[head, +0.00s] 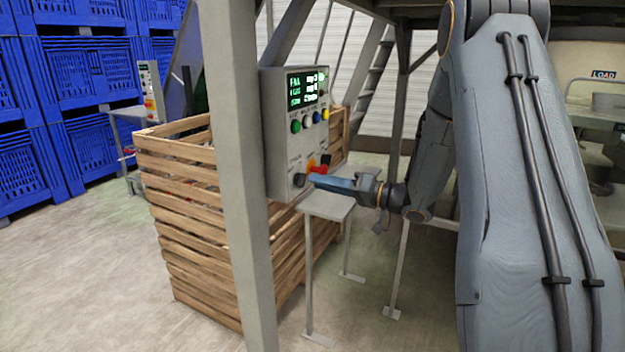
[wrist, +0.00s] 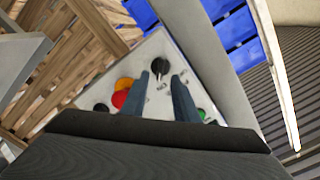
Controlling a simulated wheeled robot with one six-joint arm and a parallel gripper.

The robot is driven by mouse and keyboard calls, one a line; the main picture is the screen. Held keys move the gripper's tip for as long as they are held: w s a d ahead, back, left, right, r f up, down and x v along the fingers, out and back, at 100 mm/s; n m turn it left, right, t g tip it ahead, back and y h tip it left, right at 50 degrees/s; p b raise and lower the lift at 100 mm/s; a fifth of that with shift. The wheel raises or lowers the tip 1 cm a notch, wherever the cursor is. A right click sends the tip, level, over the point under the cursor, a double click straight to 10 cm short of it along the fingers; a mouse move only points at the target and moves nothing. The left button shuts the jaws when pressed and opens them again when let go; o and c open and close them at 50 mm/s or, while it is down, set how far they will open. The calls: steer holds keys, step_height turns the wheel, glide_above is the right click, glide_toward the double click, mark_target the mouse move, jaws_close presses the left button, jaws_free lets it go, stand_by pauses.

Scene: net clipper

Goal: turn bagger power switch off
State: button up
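The grey control box (head: 284,150) has a lit screen, coloured buttons and black rotary switches. One black rotary switch (wrist: 160,66) shows just beyond and between my fingertips in the wrist view; it also shows near the box's lower edge in the head view (head: 300,180). Its label is too small to read. My gripper (head: 313,179) points at the lower part of the box. In the wrist view its two blue-grey fingers (wrist: 163,77) are apart, with a gap between them. I cannot tell whether they touch the switch.
A red button (wrist: 119,99) on an orange base and another black knob (wrist: 100,107) sit beside the fingers. A grey post (head: 238,150) and a wooden crate (head: 190,220) stand left. A small grey stand (head: 328,206) is below my gripper.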

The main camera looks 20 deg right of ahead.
mark_target(301, 180)
steer(key=x, duration=0.3)
steer(key=shift+c, duration=0.2)
jaws_close()
